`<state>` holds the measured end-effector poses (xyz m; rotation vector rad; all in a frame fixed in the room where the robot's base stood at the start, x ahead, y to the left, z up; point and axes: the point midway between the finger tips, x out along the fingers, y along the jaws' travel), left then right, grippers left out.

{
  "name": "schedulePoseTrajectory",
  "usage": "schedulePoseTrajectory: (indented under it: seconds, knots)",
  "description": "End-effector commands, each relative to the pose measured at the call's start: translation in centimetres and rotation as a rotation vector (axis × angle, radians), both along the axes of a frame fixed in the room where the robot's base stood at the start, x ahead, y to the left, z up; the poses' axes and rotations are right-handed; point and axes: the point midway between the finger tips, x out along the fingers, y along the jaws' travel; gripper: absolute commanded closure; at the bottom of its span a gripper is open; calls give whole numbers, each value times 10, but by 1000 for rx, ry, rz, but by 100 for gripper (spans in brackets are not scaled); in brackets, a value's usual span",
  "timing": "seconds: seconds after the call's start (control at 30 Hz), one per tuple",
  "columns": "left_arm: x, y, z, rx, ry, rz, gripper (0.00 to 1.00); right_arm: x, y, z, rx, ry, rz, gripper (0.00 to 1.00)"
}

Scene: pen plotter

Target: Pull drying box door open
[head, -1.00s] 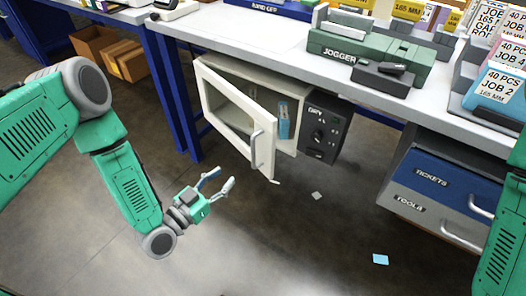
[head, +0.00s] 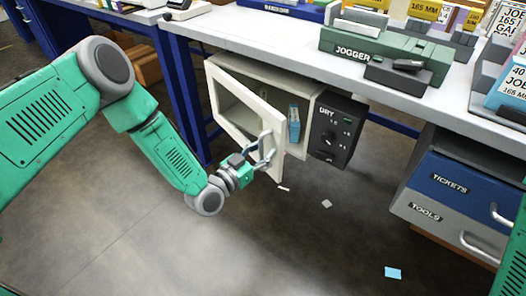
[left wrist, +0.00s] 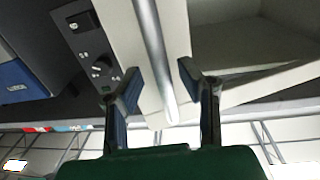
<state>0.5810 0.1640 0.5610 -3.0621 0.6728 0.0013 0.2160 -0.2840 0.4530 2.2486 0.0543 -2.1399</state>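The drying box (head: 300,95) is a cream cabinet under the bench. Its framed door (head: 218,108) stands partly open, swung out from its left side, with a dark gap at the right. A grey bar handle (left wrist: 150,45) runs along the door's free edge. My left gripper (head: 266,152) is at this handle in the head view. In the left wrist view its two fingers (left wrist: 159,80) are spread, with the handle between them and visible gaps on both sides. My right gripper is out of view; only part of that arm shows at the right edge.
A blue item (head: 294,125) stands inside the box. The dark control panel (head: 337,130) adjoins the box's right side. A blue bench leg (head: 185,90) stands to its left. A drawer unit (head: 455,190) is at the right. The floor in front is mostly clear, with small scraps.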

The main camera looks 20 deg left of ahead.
Motion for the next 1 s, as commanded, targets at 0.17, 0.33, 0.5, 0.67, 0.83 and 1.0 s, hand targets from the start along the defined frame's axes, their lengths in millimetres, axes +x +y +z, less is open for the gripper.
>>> schedulePoseTrajectory:
  seconds: [0.17,0.33,0.5,0.67,0.83,1.0]
  knots:
    - [0,1,0,-1,0,1,78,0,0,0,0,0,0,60]
    - [0,1,0,0,0,2,100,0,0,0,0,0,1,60]
    - [-1,2,0,2,-1,0,100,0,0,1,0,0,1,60]
    - [-9,11,1,2,0,-29,100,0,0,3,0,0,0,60]
    - [-30,33,2,4,1,-109,100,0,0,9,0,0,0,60]
    - [-58,69,2,5,2,-240,100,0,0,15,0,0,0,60]
